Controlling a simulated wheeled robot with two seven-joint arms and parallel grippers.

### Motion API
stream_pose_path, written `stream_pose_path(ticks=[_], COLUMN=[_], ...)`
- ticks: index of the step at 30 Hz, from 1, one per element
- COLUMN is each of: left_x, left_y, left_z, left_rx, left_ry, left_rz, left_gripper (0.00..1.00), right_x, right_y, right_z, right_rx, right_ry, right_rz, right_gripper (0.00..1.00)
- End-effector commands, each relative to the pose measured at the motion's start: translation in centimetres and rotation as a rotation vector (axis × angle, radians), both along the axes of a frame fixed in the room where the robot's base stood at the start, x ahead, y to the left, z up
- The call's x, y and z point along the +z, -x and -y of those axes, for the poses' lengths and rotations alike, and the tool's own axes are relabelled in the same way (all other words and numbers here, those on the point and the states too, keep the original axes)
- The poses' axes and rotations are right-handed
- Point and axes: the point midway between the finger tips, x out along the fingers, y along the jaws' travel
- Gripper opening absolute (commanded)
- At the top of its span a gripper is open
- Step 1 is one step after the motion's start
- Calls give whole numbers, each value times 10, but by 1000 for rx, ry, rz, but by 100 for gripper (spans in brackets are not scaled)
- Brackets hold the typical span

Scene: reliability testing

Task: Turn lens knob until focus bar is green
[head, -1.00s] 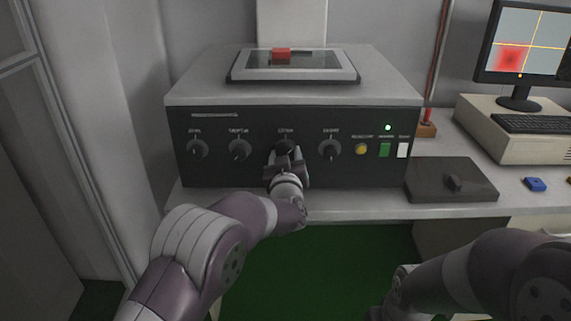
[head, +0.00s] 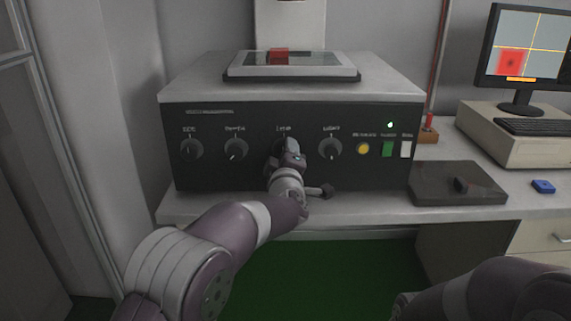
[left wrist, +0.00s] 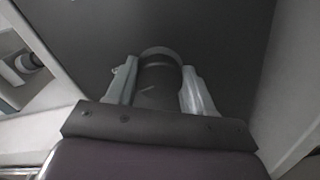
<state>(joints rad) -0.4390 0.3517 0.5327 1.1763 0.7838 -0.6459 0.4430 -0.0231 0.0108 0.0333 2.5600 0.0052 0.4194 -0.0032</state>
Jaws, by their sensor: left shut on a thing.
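The dark lens knob (head: 281,144) is the third from the left in the row on the black front panel, mostly hidden behind my left gripper (head: 287,155). In the left wrist view, the two pale fingers of my left gripper (left wrist: 157,90) stand on either side of the round knob (left wrist: 158,73), shut on it. The focus bar (head: 520,79) is a short orange bar at the bottom of the monitor screen (head: 540,40), under a red square with a dark centre. My right gripper is out of view; only part of its arm shows at the lower right.
The other knobs (head: 192,149) sit beside the lens knob, with yellow (head: 363,149), green (head: 387,149) and white (head: 405,149) buttons to the right. A dark pad (head: 440,185) and a blue block (head: 543,187) lie on the bench.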

Motion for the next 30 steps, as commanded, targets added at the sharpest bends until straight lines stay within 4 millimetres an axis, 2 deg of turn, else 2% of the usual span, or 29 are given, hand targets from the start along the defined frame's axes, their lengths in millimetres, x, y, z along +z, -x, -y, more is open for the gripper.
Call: stream_pose_path(ticks=[3, 12, 28, 29, 30], left_x=[-3, -1, 0, 0, 0], left_y=[0, 0, 0, 0, 0], left_z=[0, 1, 0, 0, 0], left_rx=[0, -1, -1, -1, 0], left_ry=[65, 162, 181, 181, 181], left_rz=[-1, -3, -3, -3, -2], left_gripper=[22, 22, 22, 62, 75], right_x=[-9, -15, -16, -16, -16], right_y=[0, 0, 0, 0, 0], right_z=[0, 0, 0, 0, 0], right_rx=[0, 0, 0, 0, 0], right_ry=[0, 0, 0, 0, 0], right_rz=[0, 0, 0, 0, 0], right_gripper=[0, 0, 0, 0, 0])
